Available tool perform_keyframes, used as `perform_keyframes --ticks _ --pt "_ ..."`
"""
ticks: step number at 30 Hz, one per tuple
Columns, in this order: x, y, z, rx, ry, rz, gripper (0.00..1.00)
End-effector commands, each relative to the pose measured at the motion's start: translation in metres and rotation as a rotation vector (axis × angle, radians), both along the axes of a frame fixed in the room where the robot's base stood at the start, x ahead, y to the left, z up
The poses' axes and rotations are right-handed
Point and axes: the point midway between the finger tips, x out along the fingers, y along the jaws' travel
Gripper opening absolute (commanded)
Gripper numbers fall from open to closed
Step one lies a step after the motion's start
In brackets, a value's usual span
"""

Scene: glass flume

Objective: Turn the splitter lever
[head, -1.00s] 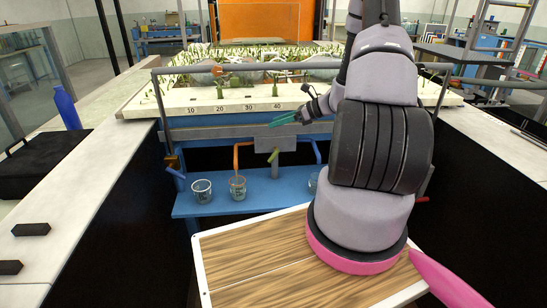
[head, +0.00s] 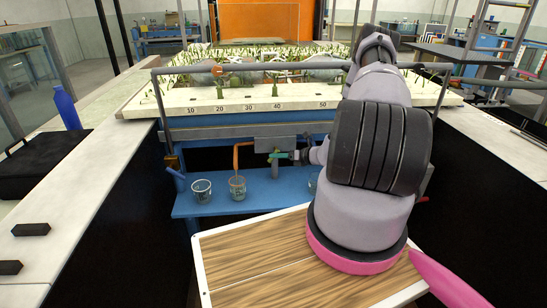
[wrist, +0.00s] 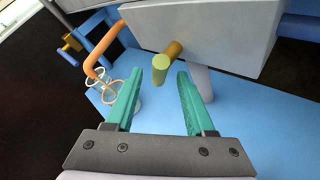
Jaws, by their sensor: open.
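The splitter lever (wrist: 166,62) is a short yellow-olive rod on the front of a grey box (wrist: 205,30). In the wrist view its round end sticks out towards me, just ahead of and between my gripper's teal fingertips (wrist: 158,82). My gripper is open, with a finger on either side of the rod's line. I cannot tell whether either finger touches it. In the head view my gripper (head: 280,156) is in front of the grey box (head: 263,144) and hides much of the lever.
Glass beakers (head: 202,190) (head: 237,188) stand on the blue shelf (head: 265,196) below the box. An orange pipe (head: 237,156) comes down left of the lever. A wooden-topped tray (head: 250,262) lies nearer me. A blue bottle (head: 66,108) stands on the left bench.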

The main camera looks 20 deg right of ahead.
Motion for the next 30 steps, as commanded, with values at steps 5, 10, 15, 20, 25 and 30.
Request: perform_keyframes --ticks 5,10,15,20,25,30 --pt "0.018 0.013 -0.008 0.001 0.0 0.002 0.54" --pt "0.025 0.017 -0.01 0.0 -0.001 0.0 0.54" --pt "0.025 0.017 -0.01 0.0 -0.001 0.0 0.54" --pt "0.025 0.017 -0.01 0.0 0.0 0.0 0.2" --pt "0.025 0.017 -0.01 0.0 0.0 0.0 0.0" --pt "0.025 0.017 -0.01 -0.013 0.003 0.001 0.0"
